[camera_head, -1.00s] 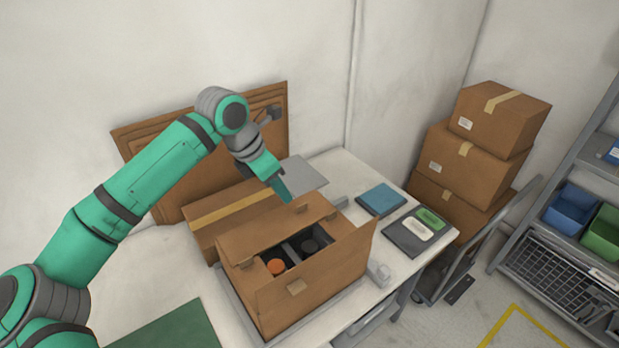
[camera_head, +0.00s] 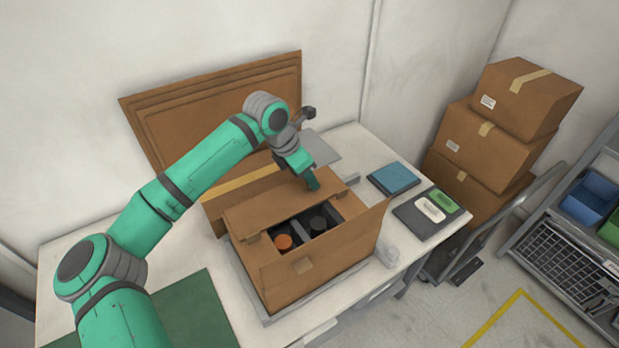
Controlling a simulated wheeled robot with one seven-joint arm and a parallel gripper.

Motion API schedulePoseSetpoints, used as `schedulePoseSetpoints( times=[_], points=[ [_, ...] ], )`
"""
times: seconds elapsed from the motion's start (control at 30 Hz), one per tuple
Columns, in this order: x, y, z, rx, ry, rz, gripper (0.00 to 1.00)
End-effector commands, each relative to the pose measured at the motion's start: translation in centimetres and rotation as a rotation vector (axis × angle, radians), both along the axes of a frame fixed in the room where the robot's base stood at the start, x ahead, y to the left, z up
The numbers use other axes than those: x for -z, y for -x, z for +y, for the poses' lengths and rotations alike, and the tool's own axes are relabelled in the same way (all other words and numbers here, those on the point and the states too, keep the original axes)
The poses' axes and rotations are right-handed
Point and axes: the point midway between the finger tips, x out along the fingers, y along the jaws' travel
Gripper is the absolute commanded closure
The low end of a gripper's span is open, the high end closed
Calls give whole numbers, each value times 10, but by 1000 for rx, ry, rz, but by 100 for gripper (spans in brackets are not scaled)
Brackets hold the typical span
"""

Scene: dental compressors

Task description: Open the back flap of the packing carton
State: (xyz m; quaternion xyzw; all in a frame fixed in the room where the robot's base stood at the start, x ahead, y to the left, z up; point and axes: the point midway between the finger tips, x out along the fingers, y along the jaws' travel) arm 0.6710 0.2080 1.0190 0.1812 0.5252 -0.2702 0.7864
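The brown packing carton (camera_head: 320,268) stands on the white table, with its front and right flaps raised outward. Its back flap (camera_head: 280,213) lies inward over the rear part of the opening. In the gap in front of it an orange cap (camera_head: 283,241) and a black round part (camera_head: 318,223) show inside. My gripper (camera_head: 314,186) points down at the right half of the back flap, near its rear edge. I cannot tell whether the fingertips touch the flap. The fingers overlap in this view, so their opening is unclear.
A taped closed box (camera_head: 228,188) stands right behind the carton, with flat cardboard sheets (camera_head: 215,100) against the wall. A blue book-like item (camera_head: 393,178) and a dark tray (camera_head: 412,217) lie to the right. A green mat (camera_head: 195,310) lies front left.

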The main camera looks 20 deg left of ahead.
Motion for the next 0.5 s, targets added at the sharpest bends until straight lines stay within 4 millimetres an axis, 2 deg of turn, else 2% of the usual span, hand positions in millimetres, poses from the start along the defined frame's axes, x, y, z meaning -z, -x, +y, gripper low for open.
schedulePoseSetpoints(
  times=[0.37, 0.43, 0.47, 0.5],
  points=[
    [5, -2, -2, 1, -1, -1, 78],
    [5, -2, -1, 1, -1, -1, 95],
    [5, -2, -1, 0, -1, -1, 100],
    [5, -2, -1, 0, -1, -1, 100]
  ],
)
